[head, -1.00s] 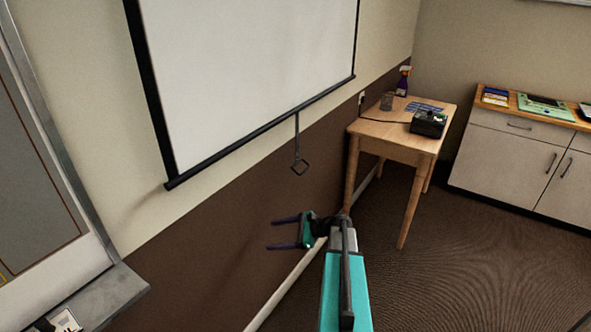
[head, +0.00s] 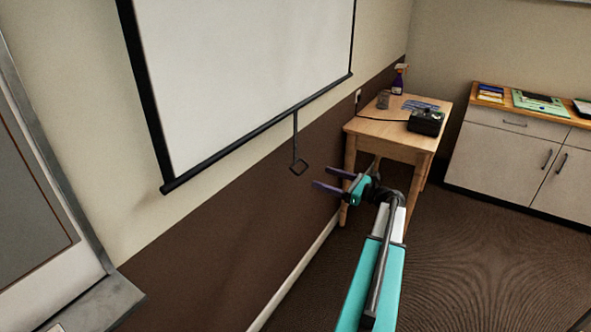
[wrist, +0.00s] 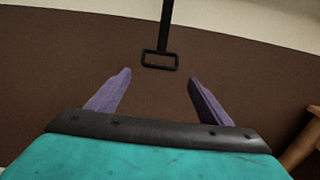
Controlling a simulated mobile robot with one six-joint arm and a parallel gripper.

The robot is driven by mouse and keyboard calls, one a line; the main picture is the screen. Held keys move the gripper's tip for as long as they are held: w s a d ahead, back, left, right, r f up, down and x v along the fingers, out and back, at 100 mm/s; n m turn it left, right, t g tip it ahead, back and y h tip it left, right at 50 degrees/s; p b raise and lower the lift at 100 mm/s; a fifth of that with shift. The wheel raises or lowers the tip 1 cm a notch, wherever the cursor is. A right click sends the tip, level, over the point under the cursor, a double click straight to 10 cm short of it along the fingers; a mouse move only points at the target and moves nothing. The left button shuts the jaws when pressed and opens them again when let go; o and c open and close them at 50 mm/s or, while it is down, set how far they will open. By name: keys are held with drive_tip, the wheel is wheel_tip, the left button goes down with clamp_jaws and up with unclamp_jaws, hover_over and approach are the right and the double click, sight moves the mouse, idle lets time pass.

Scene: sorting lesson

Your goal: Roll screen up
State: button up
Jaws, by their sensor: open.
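A white projection screen (head: 245,70) with a black border hangs pulled down on the wall in the head view. A dark pull strap with a square loop handle (head: 299,167) hangs from its bottom bar (head: 262,130). My gripper (head: 325,180) is open and empty, just right of and slightly below the handle in the head view. In the wrist view the handle (wrist: 160,60) hangs ahead of the two purple fingers (wrist: 157,90), centred between them and apart from both.
A grey-framed board (head: 75,220) is at the left. The brown wall behind the handle is bare.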

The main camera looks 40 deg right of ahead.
drive_tip(key=shift+w, duration=0.15)
drive_tip(key=p+x, duration=0.2)
drive_tip(key=x, duration=1.1)
drive_tip(key=shift+w, duration=0.25)
